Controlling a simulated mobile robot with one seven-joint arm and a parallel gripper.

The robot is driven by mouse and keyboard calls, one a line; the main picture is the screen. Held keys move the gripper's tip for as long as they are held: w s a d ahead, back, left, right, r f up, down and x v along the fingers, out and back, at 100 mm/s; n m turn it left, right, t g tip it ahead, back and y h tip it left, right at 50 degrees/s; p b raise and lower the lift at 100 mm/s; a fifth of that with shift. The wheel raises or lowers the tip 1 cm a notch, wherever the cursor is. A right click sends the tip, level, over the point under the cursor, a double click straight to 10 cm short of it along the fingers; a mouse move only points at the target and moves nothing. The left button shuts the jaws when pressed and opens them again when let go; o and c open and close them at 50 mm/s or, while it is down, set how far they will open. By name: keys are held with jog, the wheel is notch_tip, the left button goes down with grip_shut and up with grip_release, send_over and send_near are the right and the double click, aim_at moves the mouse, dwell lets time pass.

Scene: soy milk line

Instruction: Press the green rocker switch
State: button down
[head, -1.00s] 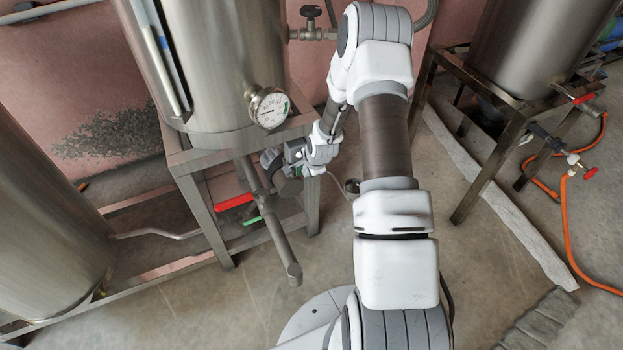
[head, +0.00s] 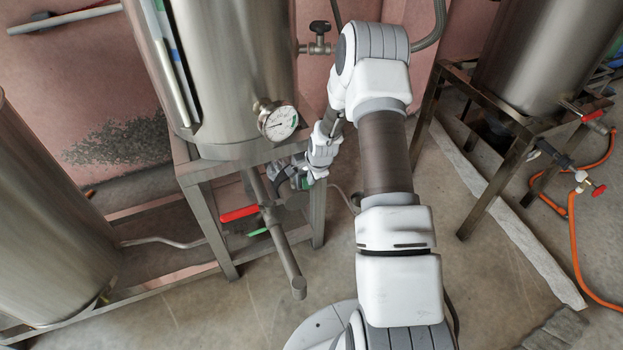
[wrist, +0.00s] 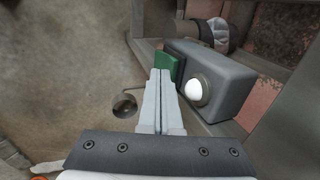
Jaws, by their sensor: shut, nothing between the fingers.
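The green rocker switch (wrist: 168,61) shows in the wrist view at the left end of a grey box (wrist: 235,84). A round white knob or button (wrist: 194,90) sits on the same box, right of the switch. My gripper (wrist: 161,73) is shut and empty. Its fingertips overlap the lower part of the switch in the picture; I cannot tell whether they touch it. In the head view my wrist (head: 323,152) is beside the steel stand, and the fingers and switch are not clear there.
A steel tank (head: 222,70) with a gauge (head: 277,122) stands on a metal frame (head: 207,215). A red-handled valve (head: 240,213) and a pipe (head: 288,255) are left of my wrist. Another tank stand (head: 480,180) and an orange hose (head: 575,250) are at right.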

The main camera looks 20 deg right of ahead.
jog(key=shift+r, duration=0.1)
jog(key=shift+r+p, duration=0.45)
jog(key=shift+r, duration=0.25)
jog(key=shift+s, duration=0.1)
